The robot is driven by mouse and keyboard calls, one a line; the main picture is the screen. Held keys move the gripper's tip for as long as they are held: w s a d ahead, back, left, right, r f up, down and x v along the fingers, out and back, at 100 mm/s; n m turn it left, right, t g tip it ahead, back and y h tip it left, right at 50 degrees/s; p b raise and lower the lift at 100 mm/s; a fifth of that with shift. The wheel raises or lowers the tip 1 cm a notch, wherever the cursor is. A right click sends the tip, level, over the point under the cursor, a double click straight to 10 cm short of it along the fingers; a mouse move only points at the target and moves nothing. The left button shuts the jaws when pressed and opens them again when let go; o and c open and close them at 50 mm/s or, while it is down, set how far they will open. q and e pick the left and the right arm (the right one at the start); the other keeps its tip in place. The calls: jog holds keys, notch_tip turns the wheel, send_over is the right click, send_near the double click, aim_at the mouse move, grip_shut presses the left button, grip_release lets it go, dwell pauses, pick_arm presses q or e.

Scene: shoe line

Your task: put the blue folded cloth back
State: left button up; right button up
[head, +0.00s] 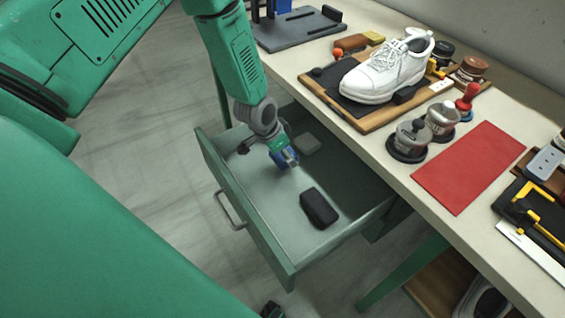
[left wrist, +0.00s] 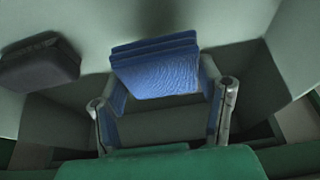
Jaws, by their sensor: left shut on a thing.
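The blue folded cloth (left wrist: 155,68) sits between the two fingers of my left gripper (left wrist: 160,88) in the left wrist view, its folded layers showing. In the head view my left gripper (head: 279,147) reaches down into the open drawer (head: 257,228), and a bit of the blue cloth (head: 288,158) shows at its tip. The gripper is shut on the cloth. I cannot tell whether the cloth touches the drawer floor.
On the bench above are a white shoe (head: 385,70), lidded jars (head: 410,138) and a red mat (head: 468,166).

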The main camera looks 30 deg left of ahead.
pick_arm(q)
notch_tip(320, 180, down, 2)
jog(key=shift+w, duration=0.1)
notch_tip(320, 180, down, 3)
jog(key=shift+a, duration=0.15)
jog(key=shift+f, duration=0.35)
jog(key=shift+b, duration=0.3)
jog(key=o, duration=1)
